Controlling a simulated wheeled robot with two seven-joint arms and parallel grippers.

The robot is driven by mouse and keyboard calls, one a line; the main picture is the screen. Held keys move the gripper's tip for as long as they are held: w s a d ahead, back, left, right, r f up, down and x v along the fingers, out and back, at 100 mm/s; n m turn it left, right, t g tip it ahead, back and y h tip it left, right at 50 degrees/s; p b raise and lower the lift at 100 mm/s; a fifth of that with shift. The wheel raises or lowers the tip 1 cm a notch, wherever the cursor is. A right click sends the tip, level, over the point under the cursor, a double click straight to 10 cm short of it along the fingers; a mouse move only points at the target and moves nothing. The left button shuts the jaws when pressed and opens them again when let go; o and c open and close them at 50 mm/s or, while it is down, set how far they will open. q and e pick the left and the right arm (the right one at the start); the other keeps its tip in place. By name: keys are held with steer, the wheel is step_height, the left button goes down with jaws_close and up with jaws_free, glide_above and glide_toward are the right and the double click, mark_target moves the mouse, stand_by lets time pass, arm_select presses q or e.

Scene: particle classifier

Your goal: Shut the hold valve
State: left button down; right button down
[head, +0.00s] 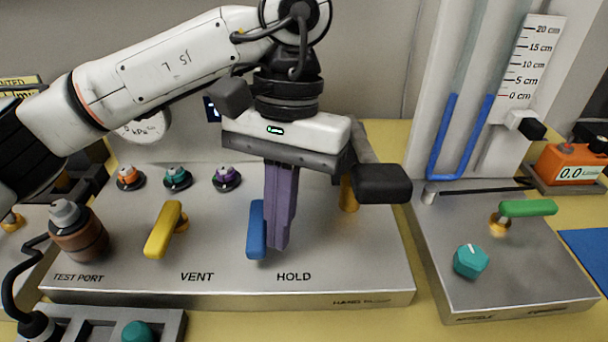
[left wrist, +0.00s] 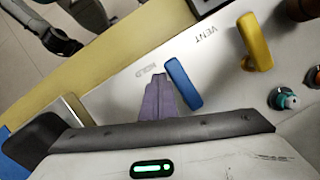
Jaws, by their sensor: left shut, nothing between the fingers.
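The blue HOLD valve handle (head: 256,230) stands on the metal panel (head: 350,262) above the HOLD label, its long side running toward the front edge. It also shows in the left wrist view (left wrist: 184,84). My left gripper (head: 279,247) is shut and empty, its purple fingers pointing down just right of the blue handle. In the left wrist view the fingers (left wrist: 158,80) are beside the handle; I cannot tell whether they touch it. The gripper hides the area behind the handle. My right gripper is not in view.
The yellow VENT handle (head: 163,230) stands to the left, past it the brown test port (head: 78,236). Coloured connectors (head: 178,178) line the panel's back. To the right are a green handle (head: 527,208), a teal knob (head: 471,261) and a manometer with blue liquid (head: 436,150).

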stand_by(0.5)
arm_select(q)
steer(key=a+p+v, duration=0.1)
steer(key=p+v, duration=0.2)
steer(key=v, duration=0.7)
steer(key=shift+d, duration=0.45)
steer(key=shift+r, duration=0.15)
